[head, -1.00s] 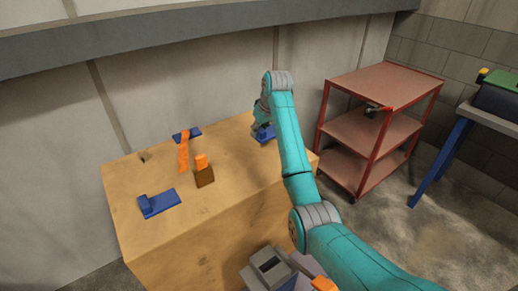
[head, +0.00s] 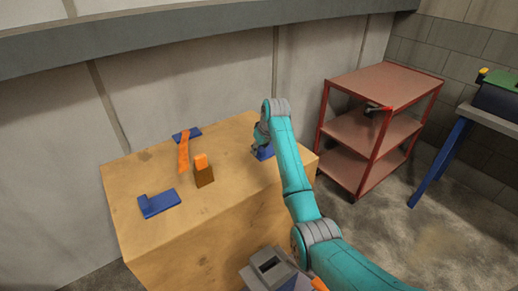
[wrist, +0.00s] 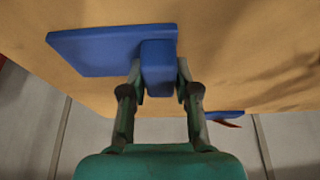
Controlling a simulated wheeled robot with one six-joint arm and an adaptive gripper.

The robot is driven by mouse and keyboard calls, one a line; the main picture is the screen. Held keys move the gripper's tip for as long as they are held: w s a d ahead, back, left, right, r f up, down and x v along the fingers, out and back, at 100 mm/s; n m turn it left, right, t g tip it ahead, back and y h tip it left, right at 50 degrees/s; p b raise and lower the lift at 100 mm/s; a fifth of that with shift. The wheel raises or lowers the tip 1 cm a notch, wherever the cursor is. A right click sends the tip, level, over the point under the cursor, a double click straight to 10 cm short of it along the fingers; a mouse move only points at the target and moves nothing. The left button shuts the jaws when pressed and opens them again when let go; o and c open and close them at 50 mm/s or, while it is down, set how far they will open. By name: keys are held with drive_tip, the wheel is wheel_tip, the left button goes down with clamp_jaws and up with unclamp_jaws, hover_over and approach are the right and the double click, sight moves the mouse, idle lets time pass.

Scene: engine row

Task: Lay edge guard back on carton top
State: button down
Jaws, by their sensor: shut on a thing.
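The carton (head: 235,180) is a large tan box with a flat top. My gripper (head: 262,143) is over the right part of its top. It is shut on the upright rib of a blue edge guard (head: 265,153). In the wrist view my gripper (wrist: 158,85) has a finger on each side of that rib, and the guard's flat plate (wrist: 95,52) extends to the left. The plate is close to the carton top; I cannot tell if it touches. My arm partly hides the guard in the head view.
Another blue guard (head: 160,203) lies at the carton's front left, and a blue piece (head: 190,134) at its back edge. An orange strip (head: 184,152) and a brown block with an orange top (head: 204,175) stand between them. A red shelf cart (head: 375,125) is at right.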

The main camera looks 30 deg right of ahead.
drive_tip(key=c, duration=0.9)
unclamp_jaws()
drive_tip(key=shift+f, duration=0.1)
drive_tip(key=shift+o, duration=0.2)
drive_tip(key=v, duration=1.2)
drive_tip(key=shift+r, duration=0.25)
